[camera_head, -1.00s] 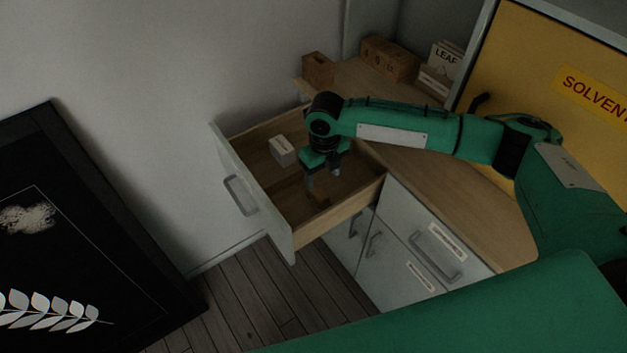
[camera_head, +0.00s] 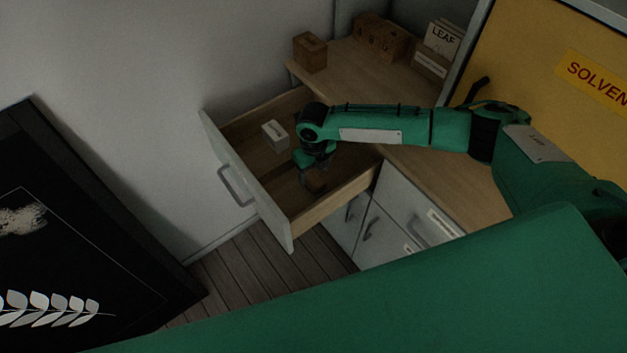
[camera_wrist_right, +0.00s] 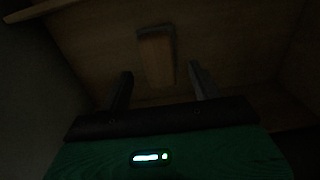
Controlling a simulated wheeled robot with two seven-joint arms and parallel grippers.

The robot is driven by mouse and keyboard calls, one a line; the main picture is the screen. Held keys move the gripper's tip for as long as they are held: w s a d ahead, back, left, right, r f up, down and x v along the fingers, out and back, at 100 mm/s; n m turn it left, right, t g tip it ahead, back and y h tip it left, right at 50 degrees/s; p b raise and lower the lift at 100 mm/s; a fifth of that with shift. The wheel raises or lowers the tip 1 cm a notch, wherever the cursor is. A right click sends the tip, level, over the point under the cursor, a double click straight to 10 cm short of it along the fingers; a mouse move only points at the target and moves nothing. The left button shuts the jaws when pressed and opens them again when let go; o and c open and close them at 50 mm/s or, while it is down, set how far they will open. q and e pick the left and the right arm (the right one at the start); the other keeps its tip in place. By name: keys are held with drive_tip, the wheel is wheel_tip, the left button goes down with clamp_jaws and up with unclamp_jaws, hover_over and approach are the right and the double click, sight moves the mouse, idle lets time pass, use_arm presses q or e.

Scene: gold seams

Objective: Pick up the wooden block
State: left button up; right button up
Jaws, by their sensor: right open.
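The wooden block (camera_wrist_right: 157,58) lies on the drawer floor in the right wrist view, dim but visible, just beyond and between my right fingertips. In the head view I cannot make it out clearly near my gripper. My right gripper (camera_head: 314,186) is inside the open drawer (camera_head: 330,206), pointing down, with its fingers apart and nothing between them that I can see as held. My left gripper is not in view.
A small white box (camera_head: 275,135) sits in the drawer, left of my right gripper. The drawer's front panel (camera_head: 243,180) and side walls surround the gripper. A wooden box (camera_head: 310,52) and card holders (camera_head: 432,55) stand on the counter (camera_head: 442,165) behind.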

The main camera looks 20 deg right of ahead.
sight(313, 178)
wheel_tip(313, 178, down, 4)
drive_tip(key=shift+a+r+p, duration=0.1)
drive_tip(key=shift+r+p, duration=0.05)
drive_tip(key=shift+p, duration=0.2)
drive_tip(key=shift+f, duration=0.2)
drive_tip(key=c, duration=1.1)
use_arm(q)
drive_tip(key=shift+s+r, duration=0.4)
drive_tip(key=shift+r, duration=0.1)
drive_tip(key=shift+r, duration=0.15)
use_arm(e)
drive_tip(key=shift+r, duration=0.15)
